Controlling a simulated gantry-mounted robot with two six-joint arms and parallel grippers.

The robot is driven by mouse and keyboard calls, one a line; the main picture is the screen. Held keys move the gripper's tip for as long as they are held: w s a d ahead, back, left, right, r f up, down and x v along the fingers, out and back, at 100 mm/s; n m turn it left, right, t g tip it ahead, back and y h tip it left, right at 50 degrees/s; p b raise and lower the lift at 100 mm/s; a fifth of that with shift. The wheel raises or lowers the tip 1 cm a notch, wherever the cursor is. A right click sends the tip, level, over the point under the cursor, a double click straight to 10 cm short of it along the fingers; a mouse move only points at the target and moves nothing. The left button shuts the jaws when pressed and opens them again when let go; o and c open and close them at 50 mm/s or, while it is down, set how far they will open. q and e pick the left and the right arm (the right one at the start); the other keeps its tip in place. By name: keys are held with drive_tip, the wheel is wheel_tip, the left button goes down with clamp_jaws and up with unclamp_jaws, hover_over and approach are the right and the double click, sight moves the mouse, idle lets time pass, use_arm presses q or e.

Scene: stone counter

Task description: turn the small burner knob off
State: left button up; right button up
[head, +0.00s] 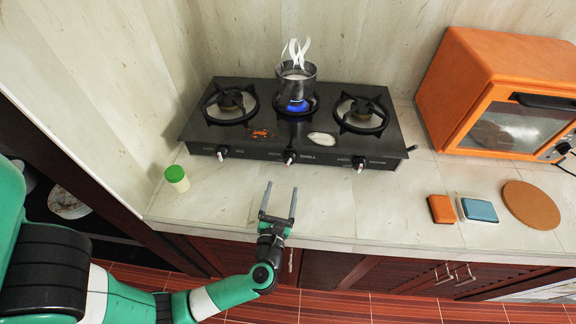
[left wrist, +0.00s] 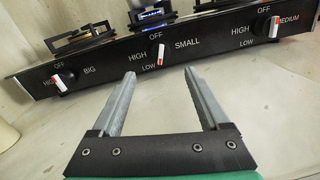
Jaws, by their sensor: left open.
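The small burner knob (left wrist: 160,54) is the middle knob on the black stove's front panel, beside the word SMALL. Its light bar stands about upright, with a red mark at the lower end near LOW; OFF is printed above it. The knob also shows in the head view (head: 290,157). A blue flame (head: 297,106) burns at the middle burner under a metal pot (head: 297,82). My left gripper (head: 281,187) is open and empty over the counter in front of this knob, apart from it. In the left wrist view, the knob appears between and beyond the fingertips (left wrist: 159,73).
The big burner knob (left wrist: 64,81) is left and the medium knob (left wrist: 273,27) right on the same panel. A green-capped jar (head: 177,178) stands left. An orange oven (head: 490,85), two small boxes and a round brown mat (head: 531,205) are right. The counter before the stove is clear.

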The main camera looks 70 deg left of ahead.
sight(288, 163)
use_arm(q)
drive_tip(key=b+x, duration=0.1)
drive_tip(key=x, duration=0.9)
drive_tip(key=shift+w+a, duration=0.25)
drive_tip(key=shift+a, duration=0.05)
clamp_jaws()
drive_tip(key=shift+r, duration=0.1)
